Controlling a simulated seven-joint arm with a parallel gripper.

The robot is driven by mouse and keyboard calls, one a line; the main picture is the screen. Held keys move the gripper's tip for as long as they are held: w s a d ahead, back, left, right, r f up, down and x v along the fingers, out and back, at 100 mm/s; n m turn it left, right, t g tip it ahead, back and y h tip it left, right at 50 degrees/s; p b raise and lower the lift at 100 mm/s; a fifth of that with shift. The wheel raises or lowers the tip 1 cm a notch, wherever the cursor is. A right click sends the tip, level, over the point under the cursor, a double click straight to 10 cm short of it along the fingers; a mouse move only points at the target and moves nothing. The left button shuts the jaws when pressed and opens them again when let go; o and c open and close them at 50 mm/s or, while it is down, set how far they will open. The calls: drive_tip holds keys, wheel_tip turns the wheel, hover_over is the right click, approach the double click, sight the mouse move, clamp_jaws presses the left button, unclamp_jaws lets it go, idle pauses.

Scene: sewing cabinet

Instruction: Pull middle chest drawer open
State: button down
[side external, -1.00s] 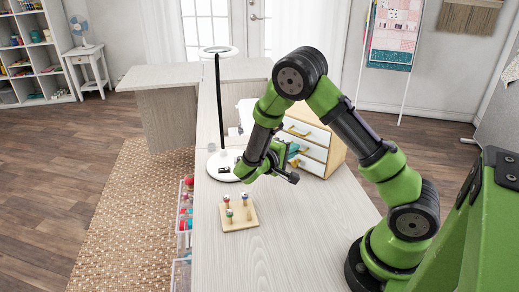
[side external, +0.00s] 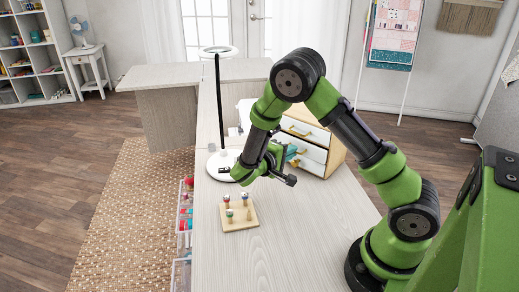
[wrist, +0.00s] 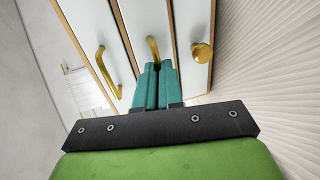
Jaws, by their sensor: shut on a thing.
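The small wooden chest (side external: 337,155) stands on the table with white drawer fronts and gold pulls. In the wrist view its three fronts run side by side: one with a long curved handle (wrist: 108,72), the middle drawer (wrist: 143,18) with a gold handle (wrist: 152,47), and one with a round knob (wrist: 202,53). My gripper (wrist: 153,72) has its teal fingers shut on the middle handle, whose lower part they hide. In the side view my gripper (side external: 291,153) is at the chest's front, and my arm partly hides the drawers. I cannot tell whether the middle front stands out.
A pegboard with small spools (side external: 240,216) lies on the table in front of my arm. A lamp with a white round base (side external: 222,170) and black pole stands left of the chest. The table (side external: 300,240) is clear toward the front right.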

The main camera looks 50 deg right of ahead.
drive_tip(key=v, duration=0.2)
drive_tip(key=f+v, duration=0.1)
drive_tip(key=v, duration=0.4)
drive_tip(key=shift+a+f, duration=0.15)
drive_tip(key=shift+a, duration=0.3)
drive_tip(key=c, duration=1.3)
unclamp_jaws()
drive_tip(key=v, duration=1.6)
drive_tip(key=shift+a, duration=0.4)
